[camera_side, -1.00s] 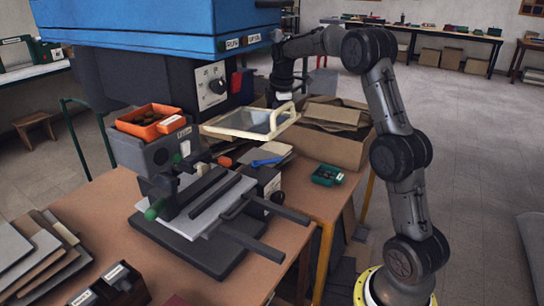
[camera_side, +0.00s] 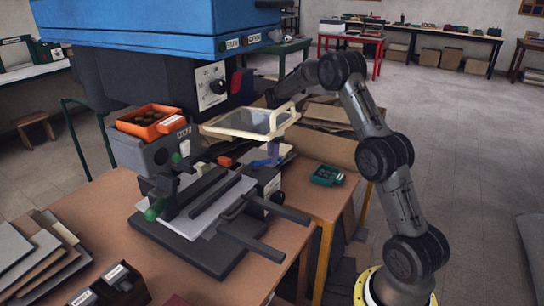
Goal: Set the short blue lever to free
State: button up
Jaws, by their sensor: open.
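The short blue lever (camera_side: 263,162) is small in the side view, beside the press at the right of its grey housing. A bluish upright shape rises at its right end. I cannot tell whether that is part of the lever or a fingertip. My gripper (camera_side: 272,98) reaches down from the right behind the cream-framed window, above the lever. The frame hides most of its fingers, and contact with the lever cannot be made out. The word free cannot be read here.
The cream-framed window (camera_side: 252,122) stands over the lever area. A blue hood (camera_side: 150,25) overhangs the left. An orange tray (camera_side: 150,120) sits on the housing. A green box (camera_side: 327,175) lies on the bench at right. Cardboard (camera_side: 330,148) stands behind.

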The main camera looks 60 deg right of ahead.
jog(key=shift+w+d+f, duration=0.1)
jog(key=shift+f, duration=0.45)
grip_shut()
jog(key=shift+r, duration=0.1)
dwell(1.0)
